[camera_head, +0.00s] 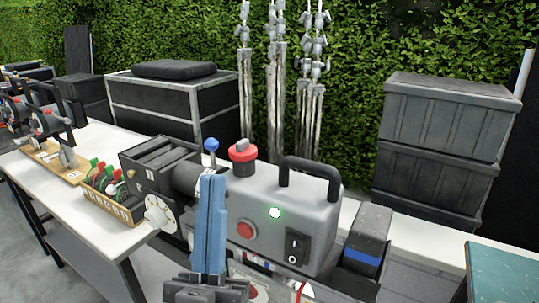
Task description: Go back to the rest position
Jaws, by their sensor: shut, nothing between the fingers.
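My gripper (213,181) is at the bottom centre, with its long blue fingers pointing up and away. The fingers are pressed together with nothing between them. They overlap the front of a grey machine (320,218) in the picture; I cannot tell whether they touch it. My gripper hides part of the machine's left side.
The white table (92,205) bears a wooden box (108,210) of coloured clips and a wooden stand (50,160) at the left. A black block with a blue band (365,243) is right of the machine. Cases (450,110), metal stands (280,70) and a hedge are behind.

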